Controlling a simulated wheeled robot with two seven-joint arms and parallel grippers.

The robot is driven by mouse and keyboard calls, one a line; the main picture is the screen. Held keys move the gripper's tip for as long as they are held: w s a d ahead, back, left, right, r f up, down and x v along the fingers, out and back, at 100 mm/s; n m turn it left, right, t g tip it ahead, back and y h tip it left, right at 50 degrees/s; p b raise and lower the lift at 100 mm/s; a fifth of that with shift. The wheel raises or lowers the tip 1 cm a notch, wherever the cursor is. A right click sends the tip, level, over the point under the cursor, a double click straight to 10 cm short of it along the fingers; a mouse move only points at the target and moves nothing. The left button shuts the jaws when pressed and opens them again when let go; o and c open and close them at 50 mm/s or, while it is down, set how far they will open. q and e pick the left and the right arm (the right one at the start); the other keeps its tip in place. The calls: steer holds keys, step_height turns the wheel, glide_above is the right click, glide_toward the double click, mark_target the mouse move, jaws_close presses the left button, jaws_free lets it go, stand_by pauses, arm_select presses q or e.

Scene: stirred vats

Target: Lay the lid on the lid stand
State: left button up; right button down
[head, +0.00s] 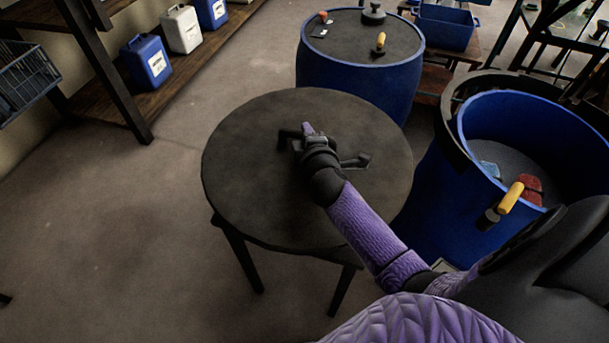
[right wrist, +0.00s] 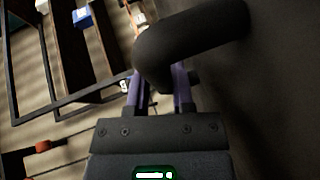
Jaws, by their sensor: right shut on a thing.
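The lid is a wide dark round disc (head: 250,175) with a bar handle (head: 356,161) across its middle. My right gripper (head: 306,132) is shut on that handle. In the right wrist view the purple fingers (right wrist: 160,80) are on either side of the bent dark handle (right wrist: 195,42), and the lid's face (right wrist: 275,115) fills the right side. The lid stand (head: 240,258) shows only as dark legs and part of a frame below the lid; its top is hidden. I cannot tell whether the lid touches it. My left gripper is not in view.
An open blue vat (head: 422,190) with a dark rim stands right of the lid, a yellow-handled tool (head: 510,198) at its edge. A covered blue vat (head: 355,80) stands behind. Shelves with canisters (head: 145,62) line the left. The floor at left is clear.

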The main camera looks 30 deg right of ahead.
steer(key=f+b, duration=0.3)
steer(key=f, duration=0.2)
steer(key=f+b, duration=0.4)
steer(key=f, duration=0.1)
steer(key=shift+w+a+f+b, duration=0.1)
steer(key=shift+a+f+b, duration=0.1)
steer(key=shift+f+b, duration=0.15)
steer(key=shift+r, duration=0.2)
steer(key=c, duration=0.6)
jaws_free()
steer(key=shift+o, duration=0.6)
arm_select(q)
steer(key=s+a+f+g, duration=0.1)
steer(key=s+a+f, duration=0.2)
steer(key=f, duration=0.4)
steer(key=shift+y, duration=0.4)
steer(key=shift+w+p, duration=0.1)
steer(key=shift+p, duration=0.2)
